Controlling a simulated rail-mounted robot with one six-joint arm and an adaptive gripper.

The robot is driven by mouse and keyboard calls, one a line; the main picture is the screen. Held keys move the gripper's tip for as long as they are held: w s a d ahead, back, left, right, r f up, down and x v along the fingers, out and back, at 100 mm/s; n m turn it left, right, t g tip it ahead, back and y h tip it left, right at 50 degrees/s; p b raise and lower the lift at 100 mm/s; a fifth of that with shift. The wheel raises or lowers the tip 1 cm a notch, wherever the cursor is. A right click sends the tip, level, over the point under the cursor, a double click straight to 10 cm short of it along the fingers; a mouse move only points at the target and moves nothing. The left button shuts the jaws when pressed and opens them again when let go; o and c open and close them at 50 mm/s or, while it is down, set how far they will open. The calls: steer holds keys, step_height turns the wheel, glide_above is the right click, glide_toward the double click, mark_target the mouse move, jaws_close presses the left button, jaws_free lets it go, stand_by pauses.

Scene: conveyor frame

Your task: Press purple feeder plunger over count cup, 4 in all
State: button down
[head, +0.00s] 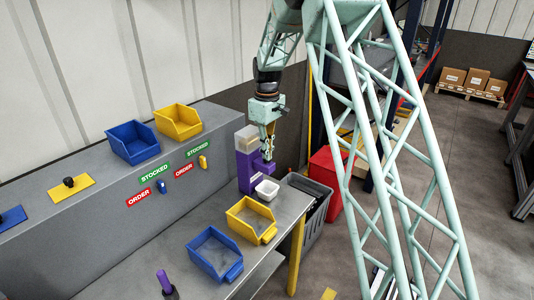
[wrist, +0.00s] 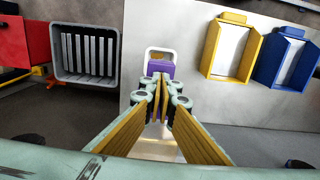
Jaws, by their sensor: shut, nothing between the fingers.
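The purple feeder (head: 246,172) stands upright near the far end of the grey bench, with a pale clear hopper on top. Its purple plunger (head: 267,167) juts out on the right side, and the purple part also shows in the wrist view (wrist: 161,69). The white count cup (head: 267,188) sits on the bench below the plunger; its rim shows just past the purple part in the wrist view (wrist: 160,51). My gripper (head: 268,153) points down, shut and empty, right above the plunger. I cannot tell whether the fingertips touch it.
A yellow bin (head: 252,220) and a blue bin (head: 214,253) stand on the bench in front of the feeder. A grey crate (head: 312,196) and a red box (head: 326,185) stand beyond the bench end. A purple-topped post (head: 165,282) is at the near edge.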

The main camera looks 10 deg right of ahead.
steer(key=shift+f, duration=0.35)
stand_by(0.7)
steer(key=shift+r, duration=0.1)
steer(key=shift+r+p, duration=1.55)
steer(key=shift+r, duration=1.5)
